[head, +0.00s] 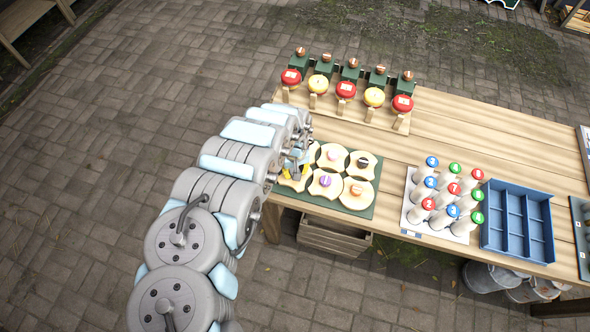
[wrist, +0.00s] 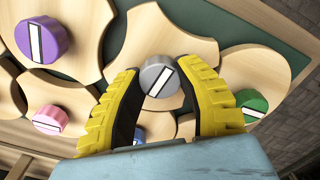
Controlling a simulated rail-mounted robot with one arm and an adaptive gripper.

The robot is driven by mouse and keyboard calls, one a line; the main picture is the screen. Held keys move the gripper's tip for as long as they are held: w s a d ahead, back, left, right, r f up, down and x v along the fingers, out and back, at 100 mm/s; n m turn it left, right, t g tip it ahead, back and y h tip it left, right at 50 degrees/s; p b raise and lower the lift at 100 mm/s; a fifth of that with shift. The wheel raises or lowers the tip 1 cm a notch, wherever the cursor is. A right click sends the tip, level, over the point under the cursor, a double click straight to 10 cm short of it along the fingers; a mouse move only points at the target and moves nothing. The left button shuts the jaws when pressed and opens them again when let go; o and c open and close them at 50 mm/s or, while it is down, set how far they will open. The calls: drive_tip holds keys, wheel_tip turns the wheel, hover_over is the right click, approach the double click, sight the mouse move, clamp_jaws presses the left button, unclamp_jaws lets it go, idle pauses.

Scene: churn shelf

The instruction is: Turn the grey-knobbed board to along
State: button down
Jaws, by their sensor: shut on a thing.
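The grey knob (wrist: 157,79) has a white bar that runs diagonally, from upper right to lower left, in the wrist view. It sits on a pale wooden board (wrist: 165,32) with curved-in sides. My gripper (wrist: 161,72) has its yellow ribbed fingers on both sides of the grey knob, shut on it. In the head view my gripper (head: 296,167) is at the left end of the green panel (head: 364,209), and my arm and fingers hide the grey knob.
Neighbouring boards carry a purple knob (wrist: 38,42), a pink knob (wrist: 50,120), a green knob (wrist: 252,103) and a partly hidden blue knob (wrist: 139,134). A rack of red and yellow discs (head: 345,90) stands behind. Numbered pegs (head: 445,197) and a blue tray (head: 517,222) stand to the right.

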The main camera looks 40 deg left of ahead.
drive_tip(key=m+p, duration=0.1)
drive_tip(key=m, duration=0.7)
drive_tip(key=shift+p, duration=0.4)
drive_tip(key=m, duration=0.4)
drive_tip(key=shift+m, duration=0.3)
drive_tip(key=shift+m+p, duration=0.3)
drive_tip(key=shift+m, duration=1.6)
drive_tip(key=c, duration=0.6)
unclamp_jaws()
drive_tip(key=shift+r, duration=0.15)
